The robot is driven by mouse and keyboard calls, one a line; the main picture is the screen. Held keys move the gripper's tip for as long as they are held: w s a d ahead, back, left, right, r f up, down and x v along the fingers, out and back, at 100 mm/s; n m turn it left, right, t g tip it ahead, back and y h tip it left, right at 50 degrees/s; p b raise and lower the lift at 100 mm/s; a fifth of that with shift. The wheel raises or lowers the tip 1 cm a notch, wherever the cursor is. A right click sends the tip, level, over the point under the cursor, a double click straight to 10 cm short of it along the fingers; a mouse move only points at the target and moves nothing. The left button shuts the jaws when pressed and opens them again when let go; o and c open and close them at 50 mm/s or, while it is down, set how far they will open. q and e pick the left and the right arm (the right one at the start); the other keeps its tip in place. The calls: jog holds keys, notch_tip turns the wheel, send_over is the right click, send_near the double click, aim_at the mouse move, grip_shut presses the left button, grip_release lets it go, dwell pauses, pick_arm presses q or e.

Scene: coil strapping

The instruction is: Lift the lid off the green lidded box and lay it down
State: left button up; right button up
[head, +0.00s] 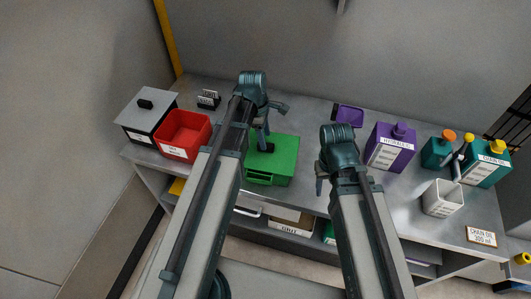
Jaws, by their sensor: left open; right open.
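The green lidded box (266,180) stands on the grey bench, left of the middle. Its flat green lid (285,155) is on top, with a dark knob (268,147) near its middle. My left gripper (262,137) is open and points down at the knob from above. I cannot tell whether its fingers are around the knob or just over it, as the arm hides part of the lid. My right gripper (320,178) is open and empty, to the right of the box, over the front part of the bench.
A red open bin (185,132) and a grey lidded box (145,112) stand at the left. Purple (391,146) and teal (484,166) jugs and a white container (442,198) stand at the right. Some bench behind and right of the green box is bare.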

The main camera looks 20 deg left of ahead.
pick_arm(q)
notch_tip(320, 180, down, 4)
jog(key=b, duration=0.3)
jog(key=shift+f, duration=0.15)
grip_shut()
